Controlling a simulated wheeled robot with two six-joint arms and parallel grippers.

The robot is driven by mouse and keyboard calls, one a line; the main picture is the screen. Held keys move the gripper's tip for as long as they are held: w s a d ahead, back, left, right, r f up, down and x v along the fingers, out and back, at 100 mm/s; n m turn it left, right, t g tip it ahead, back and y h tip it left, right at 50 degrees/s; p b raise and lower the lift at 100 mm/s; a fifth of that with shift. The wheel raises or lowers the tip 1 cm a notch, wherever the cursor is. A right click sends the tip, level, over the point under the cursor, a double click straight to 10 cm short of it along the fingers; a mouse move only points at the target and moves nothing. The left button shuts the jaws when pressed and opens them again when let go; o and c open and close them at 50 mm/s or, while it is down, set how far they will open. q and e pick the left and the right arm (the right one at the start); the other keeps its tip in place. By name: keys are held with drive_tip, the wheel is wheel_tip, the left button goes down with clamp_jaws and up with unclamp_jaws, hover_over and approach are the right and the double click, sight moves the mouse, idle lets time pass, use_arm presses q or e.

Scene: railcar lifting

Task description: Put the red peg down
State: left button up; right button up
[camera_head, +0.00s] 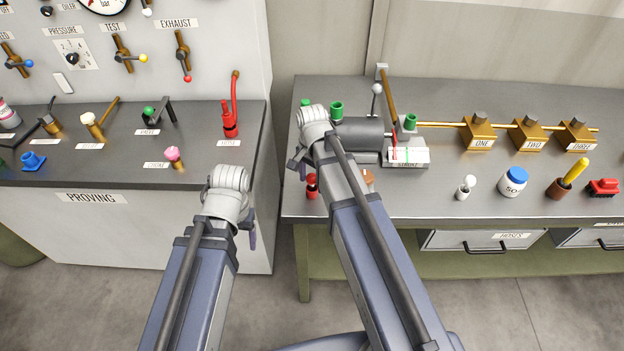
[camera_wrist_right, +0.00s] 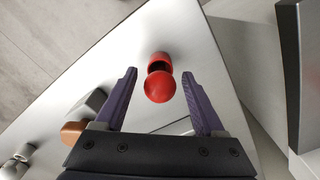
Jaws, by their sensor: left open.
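The red peg (camera_head: 312,186) has a round head and stands near the left front corner of the right bench (camera_head: 440,205). In the right wrist view the red peg (camera_wrist_right: 159,88) lies between the two purple fingers of my right gripper (camera_wrist_right: 159,73), with a gap on both sides. My right gripper is open. In the head view its fingers (camera_head: 298,164) are mostly hidden behind my wrist, just above the peg. My left gripper (camera_head: 251,230) is open and empty, in front of the PROVING bench; only part of a finger shows.
A copper-coloured piece (camera_head: 368,177) and a grey cylinder (camera_head: 360,134) are close to the right of the peg. A white knob (camera_head: 466,187), a blue-capped jar (camera_head: 513,181) and brass blocks (camera_head: 478,132) stand further right. A floor gap separates the PROVING bench (camera_head: 150,215) from the right bench.

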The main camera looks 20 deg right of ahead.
drive_tip(key=shift+r, duration=0.1)
wheel_tip(320, 180, up, 12)
drive_tip(key=p, duration=1.2)
drive_tip(key=s+a+n+h, duration=0.1)
drive_tip(key=s+a+n, duration=0.9)
drive_tip(key=s+n, duration=0.4)
drive_tip(key=shift+s+a+n, duration=0.15)
drive_tip(key=shift+a+n, duration=0.1)
drive_tip(key=shift+n, duration=0.15)
wheel_tip(320, 180, down, 8)
drive_tip(key=b, duration=0.7)
drive_tip(key=shift+b, duration=0.35)
drive_tip(key=shift+r, duration=0.1)
